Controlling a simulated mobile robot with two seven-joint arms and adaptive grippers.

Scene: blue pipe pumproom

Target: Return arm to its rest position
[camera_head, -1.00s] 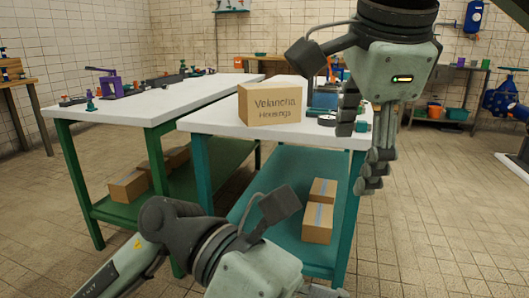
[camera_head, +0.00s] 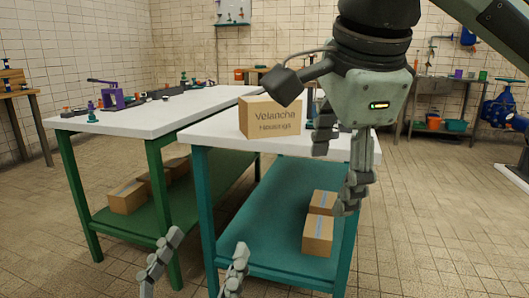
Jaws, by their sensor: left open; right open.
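My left gripper (camera_head: 198,262) is low at the bottom edge, in front of the benches. Only its two spread fingers show; they are open with nothing between them, and the rest is cut off. My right gripper (camera_head: 337,176) hangs from above in front of the right bench (camera_head: 345,146). Its fingers are apart and empty. A cardboard box (camera_head: 270,119) with dark lettering stands on that bench, left of the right gripper. The gripper's dark camera part overlaps the box's upper right corner in the picture.
A green-legged bench (camera_head: 150,112) stands left, with a purple press (camera_head: 111,96) and small parts on top. Smaller cartons (camera_head: 318,236) lie on the teal lower shelf. Blue pipework (camera_head: 500,104) stands far right. The tiled floor right of the benches is clear.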

